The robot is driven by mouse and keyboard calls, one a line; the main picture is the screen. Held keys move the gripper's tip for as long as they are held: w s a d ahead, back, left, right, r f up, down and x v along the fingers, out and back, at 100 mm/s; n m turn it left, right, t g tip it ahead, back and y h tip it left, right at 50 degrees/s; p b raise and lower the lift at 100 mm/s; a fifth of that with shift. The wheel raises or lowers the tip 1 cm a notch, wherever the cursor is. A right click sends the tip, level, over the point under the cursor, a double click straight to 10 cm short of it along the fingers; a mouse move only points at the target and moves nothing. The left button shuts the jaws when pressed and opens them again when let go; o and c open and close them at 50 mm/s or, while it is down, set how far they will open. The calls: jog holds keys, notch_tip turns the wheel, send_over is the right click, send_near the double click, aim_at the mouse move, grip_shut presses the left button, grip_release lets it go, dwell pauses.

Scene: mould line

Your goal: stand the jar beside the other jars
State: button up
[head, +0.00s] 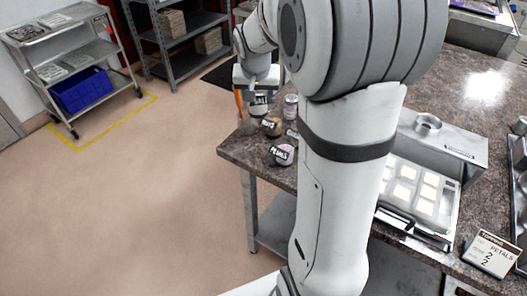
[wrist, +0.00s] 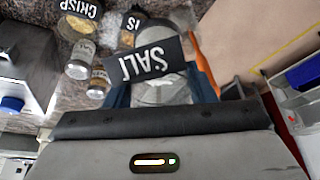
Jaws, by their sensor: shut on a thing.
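My gripper (head: 257,88) is at the far left corner of the stone-topped table, partly behind my arm in the head view. It is shut on a jar with a black label that seems to read SALT (wrist: 150,62); one finger is on each side of it in the wrist view. The held jar (head: 260,99) is small in the head view, and I cannot tell whether its base touches the table. Other jars stand close by: a PETALS jar (head: 282,155), a brown-filled jar (head: 272,127), a pale-lidded jar (head: 291,105) and a CRISP jar (wrist: 76,26).
The table edge (head: 228,152) is close to the jars, with open floor beyond. An orange item (head: 238,102) is beside my gripper. A cart with a blue bin (head: 82,91) stands away left.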

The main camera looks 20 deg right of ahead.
aim_at(259, 114)
jog(key=f, duration=0.1)
jog(key=s+f, duration=0.2)
jog(key=shift+a+f, duration=0.2)
jog(key=shift+f, duration=4.8)
jog(key=shift+f, duration=0.1)
jog(key=o, duration=1)
